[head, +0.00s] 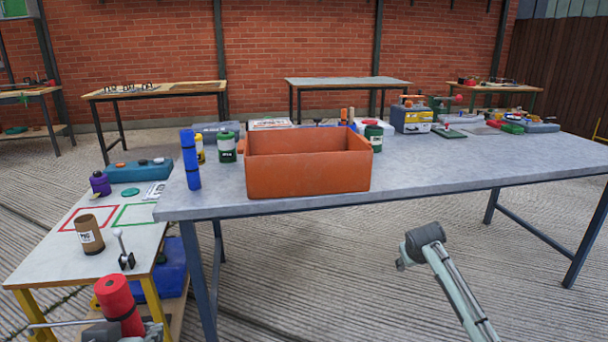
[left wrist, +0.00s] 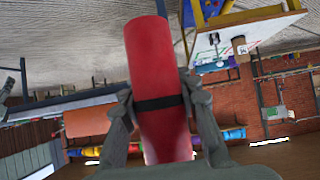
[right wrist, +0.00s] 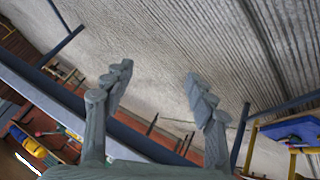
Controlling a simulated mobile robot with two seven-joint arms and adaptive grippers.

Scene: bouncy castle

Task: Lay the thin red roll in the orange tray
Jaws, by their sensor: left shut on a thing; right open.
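The thin red roll (head: 117,300) has a black band and stands roughly upright at the lower left of the head view. My left gripper (head: 126,327) is shut on it. In the left wrist view the roll (left wrist: 152,50) sits between the two fingers of the gripper (left wrist: 158,92), near its band. The orange tray (head: 308,178) is a deep box on the large grey table, to the right of and beyond the roll. Its inner floor is hidden by its front wall. My right gripper (right wrist: 160,85) is open and empty in the right wrist view.
A blue roll (head: 190,160) stands left of the tray on the grey table (head: 440,170). Cans and tools line the table's back. A low side table (head: 150,240) holds a brown cardboard tube (head: 89,235) and a small lever (head: 124,250).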

